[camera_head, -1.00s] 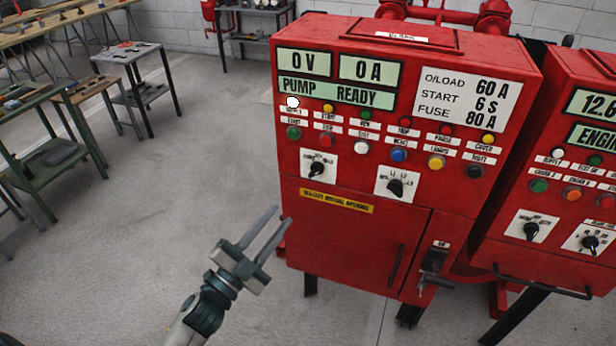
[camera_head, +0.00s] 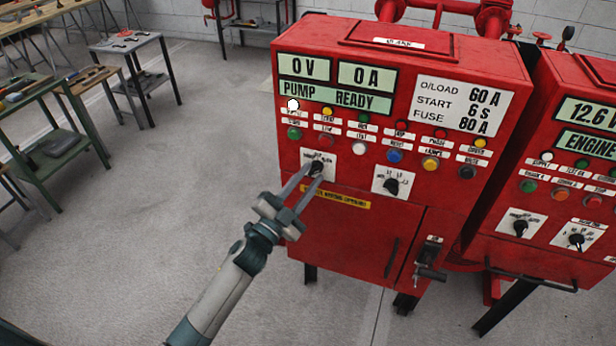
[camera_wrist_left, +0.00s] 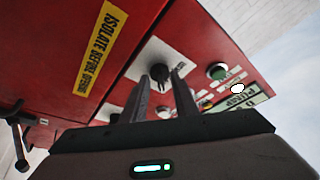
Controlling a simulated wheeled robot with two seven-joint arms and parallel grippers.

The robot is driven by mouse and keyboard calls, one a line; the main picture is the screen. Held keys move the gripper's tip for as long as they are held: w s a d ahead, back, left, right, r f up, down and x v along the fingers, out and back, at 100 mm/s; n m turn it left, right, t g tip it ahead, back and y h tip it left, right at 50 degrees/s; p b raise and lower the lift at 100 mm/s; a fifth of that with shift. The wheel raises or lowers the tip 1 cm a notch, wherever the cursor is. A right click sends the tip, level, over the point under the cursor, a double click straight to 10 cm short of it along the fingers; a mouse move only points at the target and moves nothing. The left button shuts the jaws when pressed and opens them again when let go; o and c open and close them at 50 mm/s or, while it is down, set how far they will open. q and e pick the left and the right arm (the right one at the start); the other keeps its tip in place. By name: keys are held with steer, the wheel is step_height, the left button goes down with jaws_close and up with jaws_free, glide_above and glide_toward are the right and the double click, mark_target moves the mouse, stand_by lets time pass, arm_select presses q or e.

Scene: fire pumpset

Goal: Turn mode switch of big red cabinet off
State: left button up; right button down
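The big red cabinet (camera_head: 340,235) stands in the middle of the head view, its display reading "PUMP READY". It has two black rotary switches on white plates: a left switch (camera_head: 317,167) and a right switch (camera_head: 391,186). The plate lettering is too small to read. My left gripper (camera_head: 309,177) is open, its fingertips at the left switch and partly covering its plate. In the left wrist view, the dark knob (camera_wrist_left: 159,76) shows between and just beyond the fingertips (camera_wrist_left: 158,84); contact cannot be told. My right gripper is out of view.
A second red cabinet (camera_head: 575,190) with its own switches stands close on the right. A door handle (camera_head: 430,265) sticks out low on the big cabinet. Tables with tools (camera_head: 125,42) stand at the left. The floor between is clear.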

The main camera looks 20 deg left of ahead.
arm_select(q)
jaws_close()
